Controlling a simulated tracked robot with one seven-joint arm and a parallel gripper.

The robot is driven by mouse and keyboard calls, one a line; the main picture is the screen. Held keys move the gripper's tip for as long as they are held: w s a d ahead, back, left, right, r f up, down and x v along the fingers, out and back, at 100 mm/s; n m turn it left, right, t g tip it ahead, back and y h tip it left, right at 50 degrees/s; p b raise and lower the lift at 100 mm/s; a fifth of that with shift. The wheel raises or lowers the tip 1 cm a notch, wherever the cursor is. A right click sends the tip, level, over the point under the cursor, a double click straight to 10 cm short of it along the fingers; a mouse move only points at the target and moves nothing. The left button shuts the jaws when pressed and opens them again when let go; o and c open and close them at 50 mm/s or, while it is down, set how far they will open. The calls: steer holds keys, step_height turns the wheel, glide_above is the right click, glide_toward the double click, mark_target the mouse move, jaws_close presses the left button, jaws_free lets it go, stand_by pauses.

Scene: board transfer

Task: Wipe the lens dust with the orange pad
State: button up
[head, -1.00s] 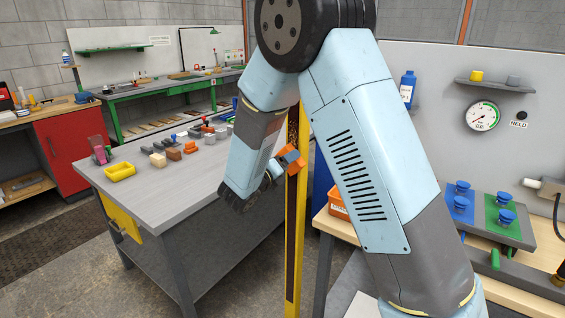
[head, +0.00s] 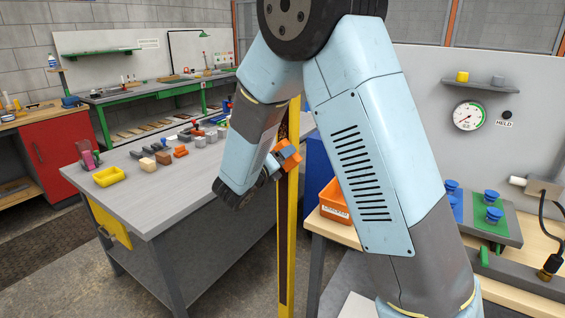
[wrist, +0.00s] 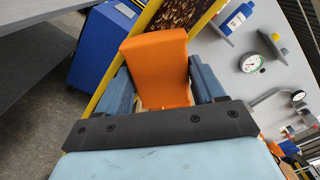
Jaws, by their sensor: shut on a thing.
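My gripper (wrist: 155,90) is shut on the orange pad (wrist: 155,60), which sits between its two blue-grey fingers in the wrist view. In the head view the gripper and pad (head: 287,155) are in front of a yellow post (head: 285,245). In the wrist view a dark panel with brown speckles (wrist: 190,22), framed in yellow, lies just beyond the pad. The speckles look like the dust. The pad overlaps the yellow frame in the picture, and I cannot tell whether they touch. My arm hides part of the post in the head view.
A grey table (head: 165,205) with a yellow tray (head: 108,176) and several small blocks stands at left. A wooden bench (head: 325,228) with an orange bin (head: 335,200) and blue knobs (head: 493,215) stands at right. A gauge (head: 468,116) hangs on the back panel.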

mark_target(278, 134)
steer(key=shift+s+r, duration=0.1)
steer(key=shift+r, duration=2.6)
steer(key=shift+w+a, duration=1.35)
steer(key=shift+a, duration=0.1)
steer(key=shift+s+a, duration=0.1)
steer(key=shift+v, duration=2.9)
steer(key=shift+s, duration=0.1)
